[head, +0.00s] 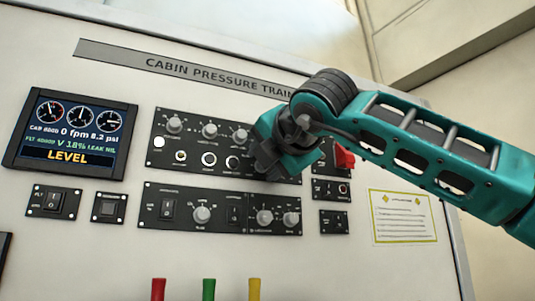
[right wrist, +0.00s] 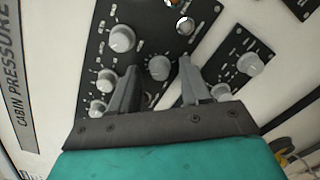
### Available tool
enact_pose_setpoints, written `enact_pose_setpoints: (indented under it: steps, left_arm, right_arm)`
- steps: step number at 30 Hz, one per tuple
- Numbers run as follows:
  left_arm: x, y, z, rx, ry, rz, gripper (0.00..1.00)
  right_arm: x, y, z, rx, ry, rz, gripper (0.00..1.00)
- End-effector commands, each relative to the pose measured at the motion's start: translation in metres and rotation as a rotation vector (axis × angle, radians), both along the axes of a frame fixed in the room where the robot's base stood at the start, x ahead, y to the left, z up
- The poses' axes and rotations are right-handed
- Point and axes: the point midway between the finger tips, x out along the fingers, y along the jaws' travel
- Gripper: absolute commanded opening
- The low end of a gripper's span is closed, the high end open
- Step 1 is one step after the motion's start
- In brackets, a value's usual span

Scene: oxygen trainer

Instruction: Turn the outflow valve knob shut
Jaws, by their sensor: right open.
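My right gripper (head: 270,160) comes in from the right and is at the upper black panel (head: 195,142). In the right wrist view its two fingers (right wrist: 160,84) are open, one on each side of a grey round knob (right wrist: 159,67). The knob's face shows between the fingertips; I cannot tell whether they touch it. In the head view my gripper hides this knob. The labels are too small to read, so I cannot confirm that it is the outflow valve knob. My left gripper is not in view.
Three grey knobs (head: 209,130) line the upper panel's top row. The lower panel (head: 183,208) has more knobs and switches. A red switch cover (head: 343,157) is right of my gripper. A screen (head: 72,133) reading LEVEL is at left. Red, green and yellow handles (head: 208,289) stand below.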

Motion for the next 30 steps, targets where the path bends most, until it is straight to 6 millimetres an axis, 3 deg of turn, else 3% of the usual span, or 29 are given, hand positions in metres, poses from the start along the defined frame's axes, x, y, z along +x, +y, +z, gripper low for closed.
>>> enact_pose_setpoints:
  steps: [7,21,30]
  left_arm:
    - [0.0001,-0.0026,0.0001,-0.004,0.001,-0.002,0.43]
    - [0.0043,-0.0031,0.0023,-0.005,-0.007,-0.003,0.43]
    - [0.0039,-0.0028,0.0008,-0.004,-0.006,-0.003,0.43]
  right_arm:
    - [0.0005,0.0,-0.0004,0.0,0.0,0.0,0.46]
    - [0.0003,-0.0004,-0.0003,0.0,0.0,-0.001,0.01]
    - [0.0005,-0.0005,-0.0008,-0.01,-0.004,-0.001,0.0]
